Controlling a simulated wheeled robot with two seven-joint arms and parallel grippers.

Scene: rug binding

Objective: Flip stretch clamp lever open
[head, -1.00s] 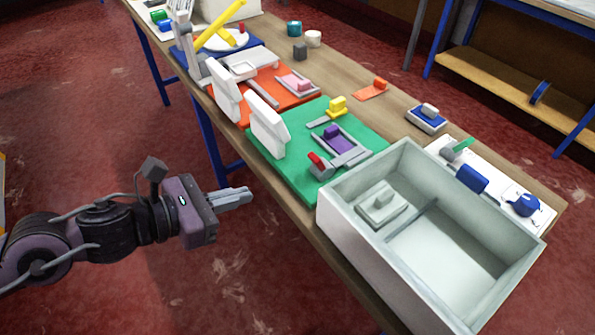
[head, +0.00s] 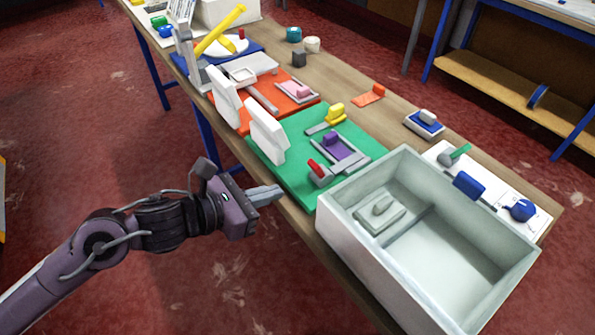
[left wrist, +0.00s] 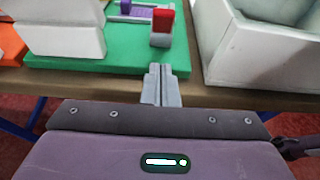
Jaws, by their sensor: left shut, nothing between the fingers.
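The clamp with a red lever (head: 314,165) and a grey base (head: 321,178) sits at the front edge of the green mat (head: 292,193). In the left wrist view the red lever (left wrist: 165,23) stands up from the grey block, just beyond my fingertips. I cannot tell for certain whether this is the stretch clamp. My left gripper (head: 277,191) is shut and empty, off the table's front edge, left of the clamp and apart from it. It also shows in the left wrist view (left wrist: 160,72).
A large grey bin (head: 345,235) stands right of the clamp. White upright blocks (head: 268,137) stand on the mat's left side. A purple piece (head: 332,142) and a yellow piece (head: 336,111) lie behind the clamp. Floor is free in front of the table.

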